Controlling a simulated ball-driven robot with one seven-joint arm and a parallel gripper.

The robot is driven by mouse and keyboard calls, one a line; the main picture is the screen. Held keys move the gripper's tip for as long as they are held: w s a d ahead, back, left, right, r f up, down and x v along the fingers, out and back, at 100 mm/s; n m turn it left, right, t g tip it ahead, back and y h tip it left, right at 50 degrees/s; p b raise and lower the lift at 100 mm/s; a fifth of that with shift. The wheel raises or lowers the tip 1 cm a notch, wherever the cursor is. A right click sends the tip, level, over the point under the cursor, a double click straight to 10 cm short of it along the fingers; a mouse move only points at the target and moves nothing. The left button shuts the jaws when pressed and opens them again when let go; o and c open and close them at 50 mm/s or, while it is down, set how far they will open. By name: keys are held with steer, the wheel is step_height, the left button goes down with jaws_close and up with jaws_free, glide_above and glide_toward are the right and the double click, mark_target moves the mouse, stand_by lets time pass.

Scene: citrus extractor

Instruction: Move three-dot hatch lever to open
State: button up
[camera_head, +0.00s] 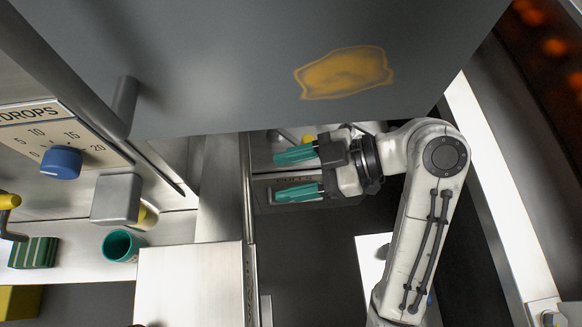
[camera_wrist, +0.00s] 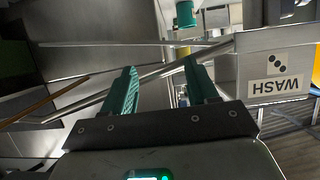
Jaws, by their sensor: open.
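My gripper (camera_head: 282,176) is open and empty, its two teal fingers pointing left in the head view beside a grey panel with partly hidden lettering. In the wrist view my gripper (camera_wrist: 160,72) has its fingers spread apart. A label plate with three black dots and upside-down WASH lettering (camera_wrist: 277,75) is on a grey box to the right of the fingers. A metal bar (camera_wrist: 150,78) runs diagonally behind the fingertips; whether it belongs to a lever I cannot tell. I cannot clearly pick out the three-dot hatch lever in either view.
A large dark grey panel with an orange patch (camera_head: 345,73) hangs over the top of the head view, close above my gripper. At left are a blue DROPS dial (camera_head: 61,162), a grey block (camera_head: 117,198), a green cup (camera_head: 112,245) and a striped block (camera_head: 34,252).

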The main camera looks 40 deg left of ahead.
steer(key=shift+s+d+r, duration=0.25)
steer(key=shift+s+d, duration=0.05)
steer(key=shift+s, duration=0.2)
